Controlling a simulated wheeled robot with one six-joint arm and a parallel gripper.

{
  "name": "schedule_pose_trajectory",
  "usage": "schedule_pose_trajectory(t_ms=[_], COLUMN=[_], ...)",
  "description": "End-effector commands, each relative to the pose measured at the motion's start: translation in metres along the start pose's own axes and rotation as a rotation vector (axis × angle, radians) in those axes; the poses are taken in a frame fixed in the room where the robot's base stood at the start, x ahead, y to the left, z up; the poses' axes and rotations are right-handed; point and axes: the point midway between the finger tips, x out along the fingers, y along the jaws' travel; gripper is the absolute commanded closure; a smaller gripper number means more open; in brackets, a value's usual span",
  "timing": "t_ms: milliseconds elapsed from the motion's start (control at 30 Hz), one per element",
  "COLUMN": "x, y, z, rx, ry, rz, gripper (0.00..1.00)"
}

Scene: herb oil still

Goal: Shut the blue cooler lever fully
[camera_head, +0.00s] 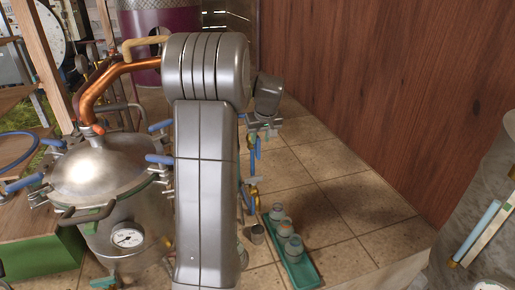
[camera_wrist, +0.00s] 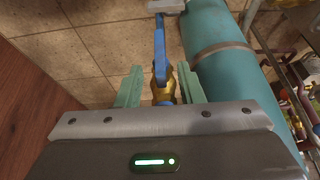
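In the wrist view a blue lever (camera_wrist: 160,52) runs from a brass valve body (camera_wrist: 164,92) away towards the top of the picture, beside a teal cylinder (camera_wrist: 212,32). My gripper (camera_wrist: 160,86) is open, with one pale green finger on each side of the valve and the lever's near end. I see gaps beside both, so nothing looks clamped. In the head view my gripper (camera_head: 264,124) is small, behind my arm. A blue lever (camera_head: 257,148) shows just below it, and another blue bar (camera_head: 246,197) lower down. My arm hides most of the cooler there.
A steel still pot (camera_head: 100,180) with blue-handled clamps and a copper pipe (camera_head: 110,85) stands left of my arm. A teal tray (camera_head: 298,268) with several jars and a small cup (camera_head: 257,233) are on the tiles. A wooden wall (camera_head: 390,90) rises at right.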

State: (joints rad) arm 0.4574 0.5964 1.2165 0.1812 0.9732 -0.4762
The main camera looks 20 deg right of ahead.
Motion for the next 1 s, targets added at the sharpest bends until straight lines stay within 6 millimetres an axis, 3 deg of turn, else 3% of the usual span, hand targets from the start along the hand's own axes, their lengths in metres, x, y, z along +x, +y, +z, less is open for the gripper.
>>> schedule_pose_trajectory(t_ms=[200, 400, 800, 833, 1000], x=[0.045, 0.070, 0.079, 0.079, 0.078], y=[0.000, 0.000, 0.000, 0.000, 0.000], z=[0.000, -0.001, -0.001, -0.001, -0.001], rx=[0.000, 0.001, 0.001, 0.001, 0.001], ry=[-0.002, -0.001, 0.002, 0.002, 0.002], rz=[-0.001, -0.001, 0.000, 0.000, 0.000], gripper=[0.66, 0.66, 0.66, 0.68, 1.00])
